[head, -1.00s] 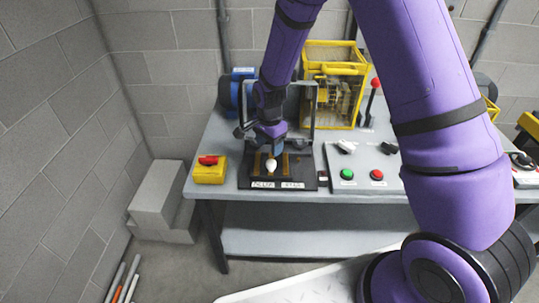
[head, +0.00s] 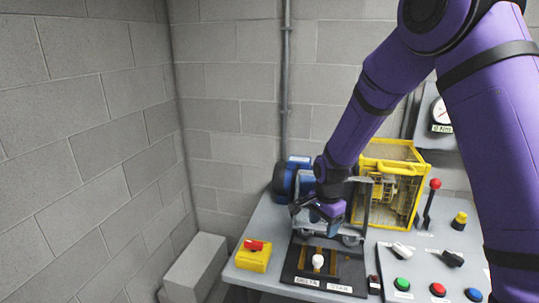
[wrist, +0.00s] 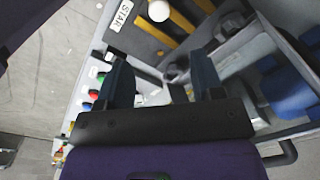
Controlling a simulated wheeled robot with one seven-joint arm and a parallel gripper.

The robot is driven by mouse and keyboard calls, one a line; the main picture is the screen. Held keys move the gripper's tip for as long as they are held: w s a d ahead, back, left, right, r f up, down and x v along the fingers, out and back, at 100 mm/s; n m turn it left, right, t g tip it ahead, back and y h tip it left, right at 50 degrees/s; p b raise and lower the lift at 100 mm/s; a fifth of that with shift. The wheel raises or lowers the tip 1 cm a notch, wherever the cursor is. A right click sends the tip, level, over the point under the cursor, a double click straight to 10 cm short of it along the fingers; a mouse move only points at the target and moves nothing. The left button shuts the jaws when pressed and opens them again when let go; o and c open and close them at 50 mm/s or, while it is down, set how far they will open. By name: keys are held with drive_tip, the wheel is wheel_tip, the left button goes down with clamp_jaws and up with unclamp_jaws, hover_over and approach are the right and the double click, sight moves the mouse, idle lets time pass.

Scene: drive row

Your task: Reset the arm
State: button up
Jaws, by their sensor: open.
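My gripper (head: 322,212) hangs over the black plate at the left part of the grey table, seen in the head view. In the wrist view my gripper (wrist: 160,80) has its two fingers spread apart with nothing between them. A white knob (head: 318,261) stands on the black plate (head: 345,281), apart from the fingers. The knob also shows at the top of the wrist view (wrist: 158,11), with yellow strips and a label reading "STAR" beside it. My arm reaches in from the right of the head view.
A yellow box with a red switch (head: 254,256) sits at the table's left edge. A blue motor (head: 288,178) and a yellow cage (head: 391,187) stand behind. A panel with green (head: 402,284) and red buttons, switches and a red-topped lever (head: 431,203) lies right.

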drive_tip(key=s+d+r+n+t, duration=0.1)
drive_tip(key=s+d+r+n, duration=0.1)
drive_tip(key=s+r, duration=0.35)
drive_tip(key=s+d+r+n, duration=0.2)
drive_tip(key=r, duration=0.6)
drive_tip(key=s+d+r+n+t, duration=0.1)
drive_tip(key=s+d+r, duration=0.2)
drive_tip(key=r, duration=0.4)
drive_tip(key=s+d+r+n+t, duration=0.1)
drive_tip(key=s+d+r+n, duration=0.1)
drive_tip(key=s, duration=0.8)
drive_tip(key=s+d+r+n+t, duration=0.1)
drive_tip(key=s+r+n, duration=0.4)
drive_tip(key=s, duration=0.5)
wheel_tip(320, 180, up, 2)
drive_tip(key=shift+d+t, duration=0.4)
drive_tip(key=shift+d, duration=0.35)
drive_tip(key=shift+c, duration=0.2)
